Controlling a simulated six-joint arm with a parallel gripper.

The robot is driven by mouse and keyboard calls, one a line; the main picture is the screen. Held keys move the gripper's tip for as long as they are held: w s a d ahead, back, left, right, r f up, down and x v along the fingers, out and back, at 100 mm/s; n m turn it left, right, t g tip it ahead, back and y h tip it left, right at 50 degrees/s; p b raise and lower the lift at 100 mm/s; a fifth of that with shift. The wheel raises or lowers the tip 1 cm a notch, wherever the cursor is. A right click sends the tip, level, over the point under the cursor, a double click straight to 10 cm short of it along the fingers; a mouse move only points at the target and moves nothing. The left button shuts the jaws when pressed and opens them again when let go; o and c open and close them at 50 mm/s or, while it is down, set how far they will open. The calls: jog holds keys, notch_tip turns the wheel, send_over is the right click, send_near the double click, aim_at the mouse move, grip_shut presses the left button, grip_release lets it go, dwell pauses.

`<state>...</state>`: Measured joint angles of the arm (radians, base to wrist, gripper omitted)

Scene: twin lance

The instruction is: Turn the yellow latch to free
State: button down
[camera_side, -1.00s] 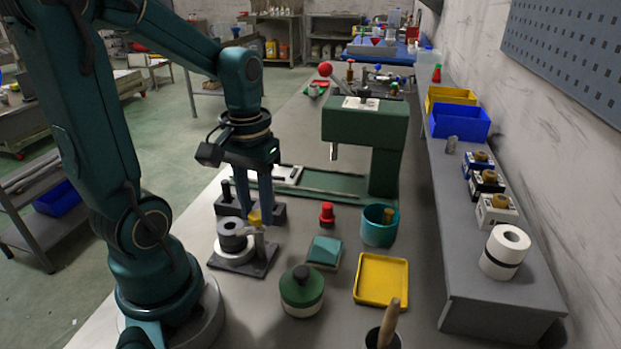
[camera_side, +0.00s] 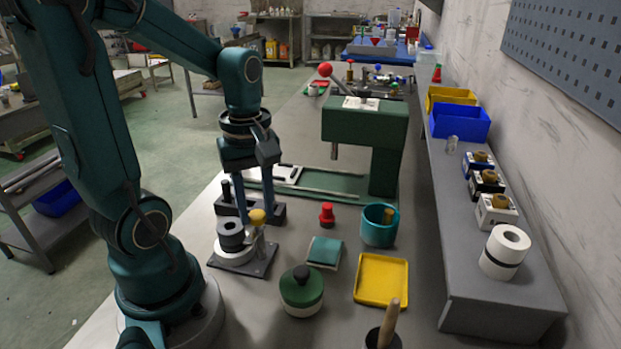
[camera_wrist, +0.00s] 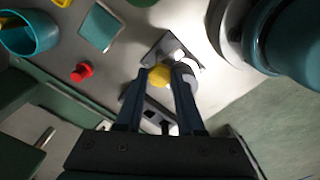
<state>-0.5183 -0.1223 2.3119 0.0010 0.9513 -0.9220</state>
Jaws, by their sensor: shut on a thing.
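The yellow latch (camera_side: 257,216) has a rounded knob on a grey arm. It stands beside a dark ring stack (camera_side: 230,236) on a fixture with a dark base plate (camera_side: 258,265). My gripper (camera_side: 255,208) points down over the fixture. In the wrist view the yellow knob (camera_wrist: 158,77) lies between the two fingertips of my gripper (camera_wrist: 159,72), and the jaws are shut on it. The fingers hide part of the latch and fixture there.
A green press (camera_side: 365,130) stands behind. A red knob (camera_side: 327,214), a teal cup (camera_side: 380,228), a teal block (camera_side: 325,251), a green-lidded pot (camera_side: 301,290) and a yellow tray (camera_side: 381,280) stand to the right. A dark block with a post (camera_side: 228,200) is close behind.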

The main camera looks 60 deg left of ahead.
aim_at(257, 215)
jog(key=shift+d+n, duration=0.1)
jog(key=shift+n, duration=0.6)
jog(key=c, duration=0.5)
grip_release()
jog(key=shift+r, duration=2.6)
